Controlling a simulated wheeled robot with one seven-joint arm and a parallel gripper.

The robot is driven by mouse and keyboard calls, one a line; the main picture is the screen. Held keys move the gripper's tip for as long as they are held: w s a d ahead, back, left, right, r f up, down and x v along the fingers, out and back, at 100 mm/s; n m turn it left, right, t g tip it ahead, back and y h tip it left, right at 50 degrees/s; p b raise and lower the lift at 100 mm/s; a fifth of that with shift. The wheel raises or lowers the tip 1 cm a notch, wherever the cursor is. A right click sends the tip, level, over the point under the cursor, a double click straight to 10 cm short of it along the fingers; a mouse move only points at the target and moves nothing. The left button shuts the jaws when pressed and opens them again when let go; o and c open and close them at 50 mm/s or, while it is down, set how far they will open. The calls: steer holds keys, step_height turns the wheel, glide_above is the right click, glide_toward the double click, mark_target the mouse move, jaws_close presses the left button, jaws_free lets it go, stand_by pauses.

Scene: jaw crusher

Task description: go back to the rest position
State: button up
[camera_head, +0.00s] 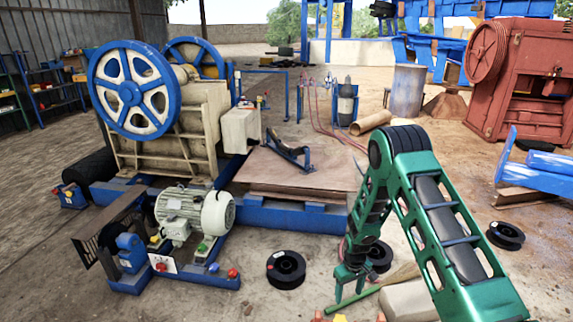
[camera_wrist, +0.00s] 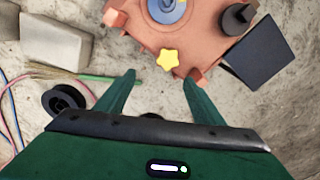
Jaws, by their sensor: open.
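My gripper (camera_head: 352,288) hangs at the end of my green arm in the head view, pointing down, right of the black spool on the floor. In the wrist view my gripper (camera_wrist: 158,77) shows two green fingers spread apart with nothing held between them. Just beyond the fingertips is a yellow star-shaped knob (camera_wrist: 168,59) on an orange-red machine part (camera_wrist: 200,32). Whether the right finger touches that part I cannot tell. Only a little of the yellow and orange parts shows at the bottom edge of the head view.
A broom with a green handle (camera_head: 358,297) lies below my gripper. Black spools (camera_head: 286,269) and a pale block (camera_head: 408,300) are nearby. The blue-and-cream jaw crusher (camera_head: 165,120) and grey motor (camera_head: 200,212) stand left. A red machine (camera_head: 525,85) stands back right.

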steer(key=s+d+r+m, duration=0.2)
steer(key=s+d+r, duration=0.25)
steer(key=r, duration=0.65)
steer(key=s+d+r+m, duration=0.1)
steer(key=s+d+r, duration=0.35)
steer(key=r, duration=0.65)
steer(key=s+d+r+m, duration=0.25)
steer(key=d+r, duration=0.25)
steer(key=r, duration=0.5)
steer(key=s+r+m, duration=0.1)
steer(key=s+r, duration=0.3)
steer(key=s, duration=0.5)
steer(key=s+d+r+m, duration=0.1)
steer(key=s+r, duration=0.3)
steer(key=s, duration=0.5)
steer(key=s+r+m, duration=0.3)
steer(key=s+r, duration=0.1)
steer(key=s, duration=0.6)
steer(key=shift+d+r, duration=0.25)
steer(key=shift+d, duration=0.05)
